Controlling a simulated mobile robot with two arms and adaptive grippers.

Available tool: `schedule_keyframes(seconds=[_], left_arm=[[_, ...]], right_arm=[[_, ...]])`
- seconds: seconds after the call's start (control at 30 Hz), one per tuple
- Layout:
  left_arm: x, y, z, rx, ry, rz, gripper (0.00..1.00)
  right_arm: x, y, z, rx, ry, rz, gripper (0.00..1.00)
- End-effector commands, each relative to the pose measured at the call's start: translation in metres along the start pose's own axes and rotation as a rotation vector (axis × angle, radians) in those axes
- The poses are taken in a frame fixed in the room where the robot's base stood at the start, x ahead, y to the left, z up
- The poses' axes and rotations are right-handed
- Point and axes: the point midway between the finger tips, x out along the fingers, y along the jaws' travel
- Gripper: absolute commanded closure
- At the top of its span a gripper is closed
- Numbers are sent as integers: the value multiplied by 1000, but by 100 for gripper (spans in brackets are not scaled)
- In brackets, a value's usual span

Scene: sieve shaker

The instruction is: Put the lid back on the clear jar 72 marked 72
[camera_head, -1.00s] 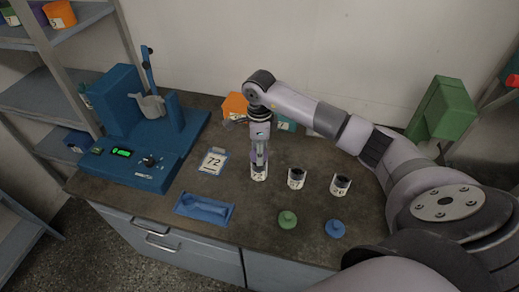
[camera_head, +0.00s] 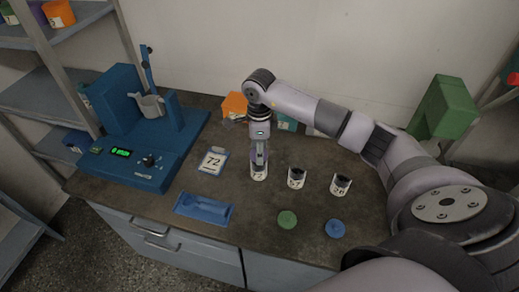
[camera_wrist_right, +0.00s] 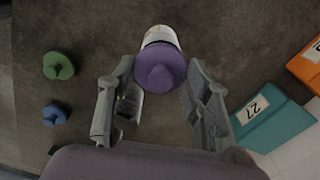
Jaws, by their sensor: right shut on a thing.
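The clear jar 72 (camera_head: 259,173) stands upright on the bench with its number label facing front. My right gripper (camera_head: 260,153) points down directly over it. In the right wrist view, the purple lid (camera_wrist_right: 160,75) with its raised knob sits between the fingertips of my right gripper (camera_wrist_right: 161,72), which is shut on it. The jar (camera_wrist_right: 159,35) shows just beyond the lid, with its pale label. The lid is lined up over the jar's mouth; I cannot tell whether it is fully seated. My left gripper is not in view.
Two open jars (camera_head: 297,178) (camera_head: 340,184) with dark contents stand to the right. A green lid (camera_head: 287,219) and a blue lid (camera_head: 335,228) lie in front. A blue tray (camera_head: 187,209), a card marked 72 (camera_head: 213,161) and the blue shaker (camera_head: 120,155) are left. Boxes (camera_head: 234,105) stand behind.

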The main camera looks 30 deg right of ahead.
Motion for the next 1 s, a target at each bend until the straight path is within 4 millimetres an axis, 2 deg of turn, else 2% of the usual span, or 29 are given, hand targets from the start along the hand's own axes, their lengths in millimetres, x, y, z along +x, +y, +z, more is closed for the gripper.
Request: schedule_keyframes(seconds=[1.0], left_arm=[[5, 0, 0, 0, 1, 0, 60]], right_arm=[[3, 0, 0, -1, 0, -1, 69]])
